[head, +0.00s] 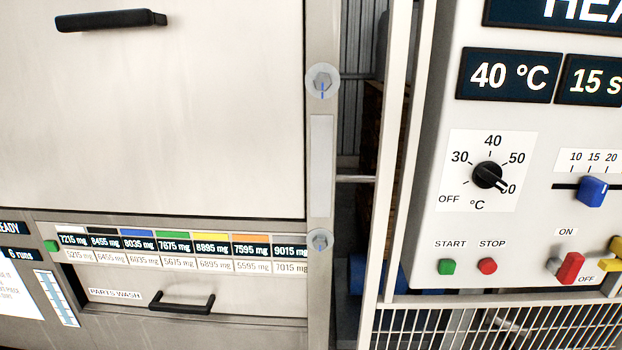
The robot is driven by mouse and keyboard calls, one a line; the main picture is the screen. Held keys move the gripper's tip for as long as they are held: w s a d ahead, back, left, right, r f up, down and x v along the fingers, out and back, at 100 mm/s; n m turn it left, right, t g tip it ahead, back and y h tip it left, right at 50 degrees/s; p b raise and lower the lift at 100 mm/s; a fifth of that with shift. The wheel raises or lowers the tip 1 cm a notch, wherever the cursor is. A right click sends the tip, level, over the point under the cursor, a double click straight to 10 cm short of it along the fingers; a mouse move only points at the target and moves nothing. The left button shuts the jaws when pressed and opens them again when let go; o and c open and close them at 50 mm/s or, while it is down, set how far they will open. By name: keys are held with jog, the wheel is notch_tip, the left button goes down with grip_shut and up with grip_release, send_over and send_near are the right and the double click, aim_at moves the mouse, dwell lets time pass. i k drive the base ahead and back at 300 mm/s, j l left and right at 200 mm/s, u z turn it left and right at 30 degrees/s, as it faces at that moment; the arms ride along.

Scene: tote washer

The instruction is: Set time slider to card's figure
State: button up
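The time slider's blue knob (592,191) is on the control panel at the right edge of the head view. It sits on a dark horizontal slot under a printed scale (594,157) reading 10, 15, 20, close to the 15 mark. The dark display (591,80) above it reads "15 s" and is cut off by the picture edge. A white card or sheet (16,290) with small text is at the lower left, cut off; I cannot tell whether it is the task's card, and I read no time figure on it. My gripper is not in view.
Near the slider are a black temperature dial (489,176), a green START button (446,267), a red STOP button (488,266) and a red ON/OFF switch (570,268). A white post (404,150) stands left of the panel. A wire guard (490,328) runs below it.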

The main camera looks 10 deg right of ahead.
aim_at(592, 192)
jog(key=z, duration=0.75)
